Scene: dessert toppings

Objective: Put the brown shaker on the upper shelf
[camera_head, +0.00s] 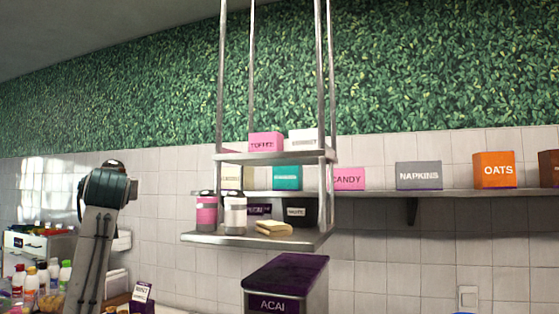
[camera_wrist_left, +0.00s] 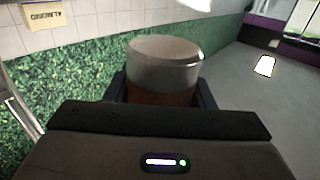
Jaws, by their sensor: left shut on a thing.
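The brown shaker (camera_wrist_left: 165,70) fills the middle of the left wrist view, with a grey lid and a brown body. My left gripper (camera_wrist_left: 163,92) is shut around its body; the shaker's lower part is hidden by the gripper. In the head view my left arm rises at the left, well left of the hanging rack, and the shaker cannot be made out there. The upper shelf (camera_head: 233,158) of the rack carries a pink TOFFEE box (camera_head: 266,142) and a white box (camera_head: 303,140). My right gripper is not in view.
The lower shelf (camera_head: 210,238) holds a pink shaker (camera_head: 206,212), a white shaker (camera_head: 235,212), a dark cup (camera_head: 297,212) and a pale slab (camera_head: 273,228). Metal posts frame the rack. A purple ACAI dispenser (camera_head: 285,285) stands below. A wall shelf (camera_head: 440,193) runs behind.

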